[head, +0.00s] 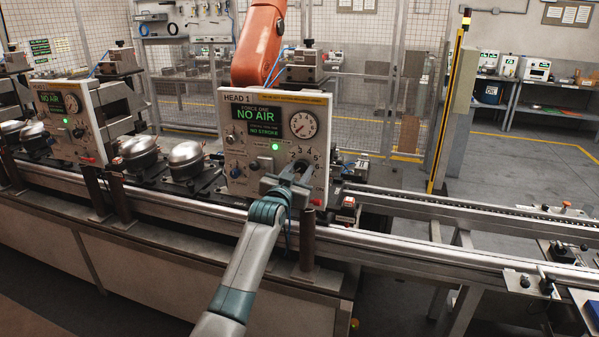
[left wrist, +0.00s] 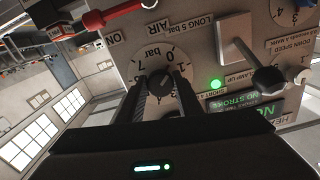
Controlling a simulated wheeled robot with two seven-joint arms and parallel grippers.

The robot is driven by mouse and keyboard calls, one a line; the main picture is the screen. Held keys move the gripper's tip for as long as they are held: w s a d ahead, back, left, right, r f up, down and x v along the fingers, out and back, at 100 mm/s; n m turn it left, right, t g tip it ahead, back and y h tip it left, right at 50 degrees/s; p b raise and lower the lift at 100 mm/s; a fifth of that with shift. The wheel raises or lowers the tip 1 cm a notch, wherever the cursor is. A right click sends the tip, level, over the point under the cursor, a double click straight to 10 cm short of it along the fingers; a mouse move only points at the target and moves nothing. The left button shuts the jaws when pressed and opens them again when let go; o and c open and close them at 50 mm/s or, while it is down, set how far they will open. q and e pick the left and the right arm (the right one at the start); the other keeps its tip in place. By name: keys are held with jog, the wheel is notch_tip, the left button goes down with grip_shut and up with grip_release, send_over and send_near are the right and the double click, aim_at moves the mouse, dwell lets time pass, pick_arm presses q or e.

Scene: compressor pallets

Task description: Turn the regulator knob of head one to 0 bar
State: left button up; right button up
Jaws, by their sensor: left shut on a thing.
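The white HEAD 1 panel (head: 262,150) faces me in the head view, its screen reading NO AIR and NO STROKE. My left gripper (head: 298,176) reaches its lower right and is shut on the regulator knob. In the left wrist view, the dark regulator knob (left wrist: 158,84) sits between the two fingers of the left gripper (left wrist: 160,88). The round numbered dial (left wrist: 137,72) shows around it, with a "0 bar" mark near its upper edge. The fingers hide part of the dial, and I cannot tell the knob's exact setting. My right gripper is not in view.
A red lever (left wrist: 118,14) by the ON and AIR labels and a black-ended lever (left wrist: 268,80) stick out near the gripper. A round gauge (head: 303,125) sits above it. A dark post (head: 307,240) stands just below right. A second HEAD 1 panel (head: 75,120) stands left.

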pick_arm(q)
jog(key=shift+f+n, duration=0.15)
jog(key=shift+n, duration=0.75)
jog(key=o, duration=1)
jog(key=shift+o, duration=0.2)
jog(key=shift+s, duration=0.1)
jog(key=b+v, duration=0.4)
jog(key=v, duration=1.3)
jog(key=shift+b, duration=0.4)
